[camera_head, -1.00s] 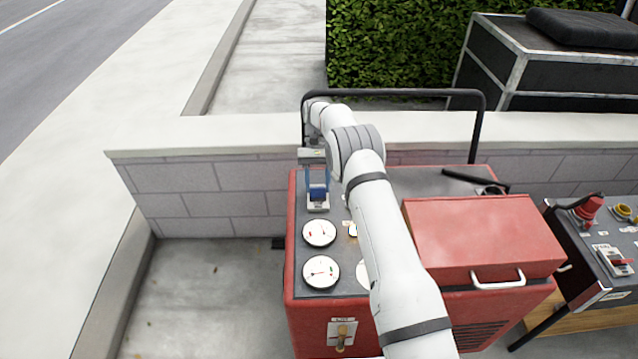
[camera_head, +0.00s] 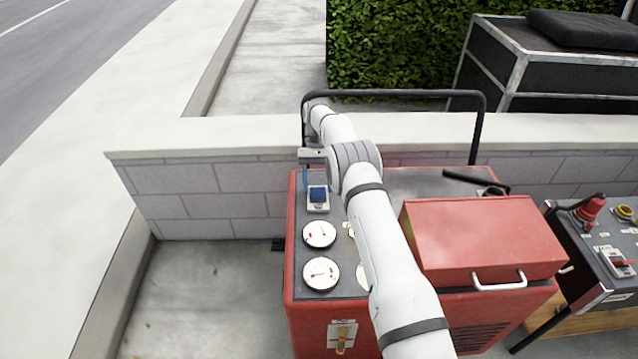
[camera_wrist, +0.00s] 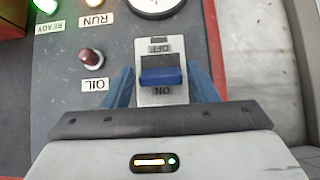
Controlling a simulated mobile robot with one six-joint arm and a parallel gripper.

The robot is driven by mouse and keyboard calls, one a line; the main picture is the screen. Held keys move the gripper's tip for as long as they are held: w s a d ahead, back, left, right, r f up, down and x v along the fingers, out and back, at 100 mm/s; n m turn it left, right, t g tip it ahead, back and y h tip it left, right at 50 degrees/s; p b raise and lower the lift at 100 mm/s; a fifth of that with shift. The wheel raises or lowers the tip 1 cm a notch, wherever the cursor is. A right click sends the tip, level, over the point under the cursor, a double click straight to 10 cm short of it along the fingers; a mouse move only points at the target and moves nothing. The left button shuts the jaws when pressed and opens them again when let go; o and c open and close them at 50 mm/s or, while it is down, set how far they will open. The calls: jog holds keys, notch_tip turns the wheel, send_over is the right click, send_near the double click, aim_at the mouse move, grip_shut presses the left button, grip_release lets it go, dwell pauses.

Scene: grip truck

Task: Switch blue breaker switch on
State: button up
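The breaker switch (camera_head: 318,200) has a white body and a blue lever (camera_head: 318,193), on the far left of the red machine's dark panel. In the wrist view its blue lever (camera_wrist: 161,77) lies towards the ON label, with OFF showing on the other side. My gripper (camera_wrist: 161,90) has blue fingers spread wide, one on each side of the switch in that view, with nothing held between them. In the head view my gripper (camera_head: 314,178) is just behind the switch, partly hidden by my wrist. Contact with the switch cannot be told.
Round gauges (camera_head: 320,234) sit in front of the switch. A lit green READY lamp (camera_wrist: 47,5) and a dark red OIL lamp (camera_wrist: 91,58) are nearby. A black rail (camera_head: 400,93) and low wall (camera_head: 200,185) stand behind. A red lid (camera_head: 480,235) is right of my arm.

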jog(key=shift+o, duration=1)
jog(key=shift+r, duration=0.1)
notch_tip(320, 180, up, 10)
jog(key=p, duration=0.3)
